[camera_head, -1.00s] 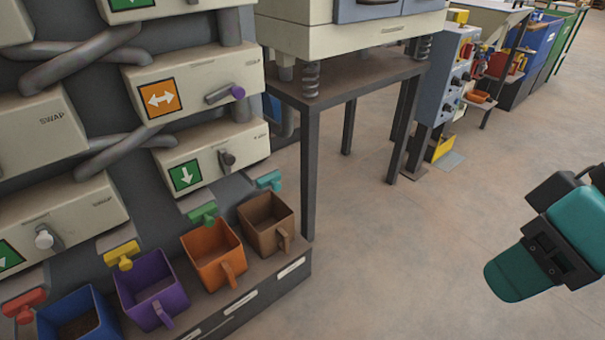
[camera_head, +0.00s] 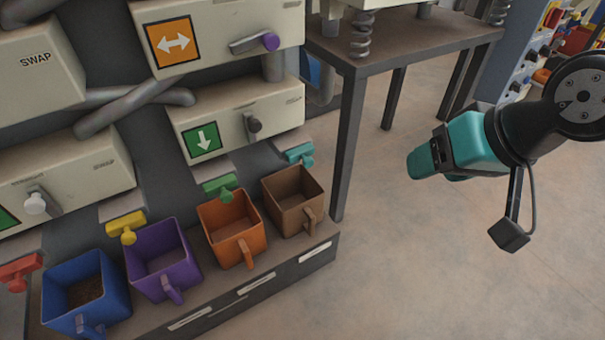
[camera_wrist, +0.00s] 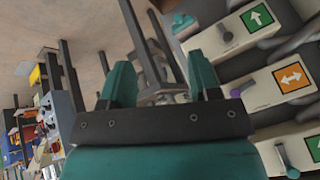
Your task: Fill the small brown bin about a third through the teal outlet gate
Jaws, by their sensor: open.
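The small brown bin (camera_head: 294,203) stands at the right end of the row of bins, its handle facing out. It looks empty. The teal outlet gate (camera_head: 299,154) sits just above and behind it, at the foot of a chute. My gripper (camera_head: 420,162) is in the air to the right of the brown bin and the teal gate, clear of both. In the wrist view its two teal fingers (camera_wrist: 161,88) are spread with nothing between them. The brown bin is not clearly visible in the wrist view.
Orange (camera_head: 231,229), purple (camera_head: 161,261) and blue (camera_head: 84,295) bins stand to the left; the blue one holds dark material. Green (camera_head: 219,187), yellow (camera_head: 126,228) and red (camera_head: 20,272) gates are above. A metal table (camera_head: 400,45) stands behind. The floor at right is free.

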